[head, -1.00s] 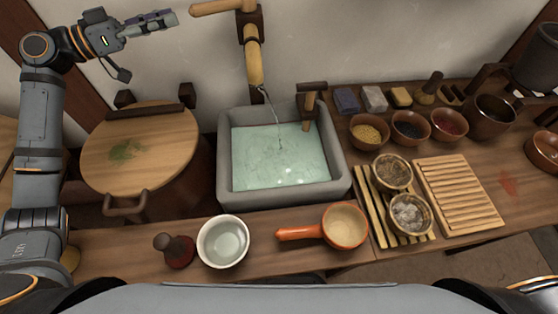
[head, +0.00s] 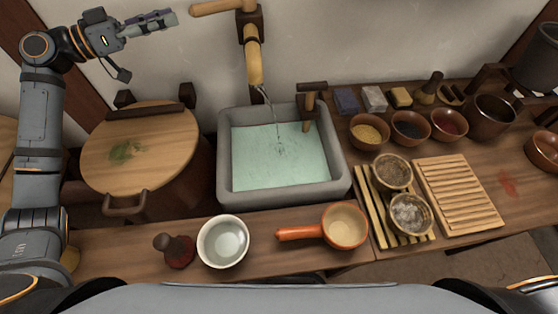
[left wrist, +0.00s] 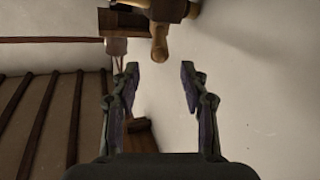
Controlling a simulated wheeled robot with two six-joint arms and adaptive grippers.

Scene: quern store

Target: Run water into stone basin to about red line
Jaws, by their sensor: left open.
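The grey stone basin (head: 228,196) stands against the wall and holds pale green water (head: 275,165). A thin stream of water (head: 273,115) falls into it from the wooden spout (head: 253,62). I cannot make out a red line on the basin. A wooden lever (head: 215,8) sticks out to the left at the spout's top. My left gripper (head: 152,24) is open and empty, just left of the lever's end and apart from it. In the left wrist view its two fingers (left wrist: 160,85) are spread, with a wooden handle end (left wrist: 159,45) beyond them.
A lidded wooden tub (head: 155,155) stands left of the basin. A white bowl (head: 223,241) and an orange pan (head: 345,227) sit on the front ledge. A wooden mallet-shaped piece (head: 309,105) is at the basin's right rim. Several small bowls and a slatted board (head: 458,195) fill the right counter.

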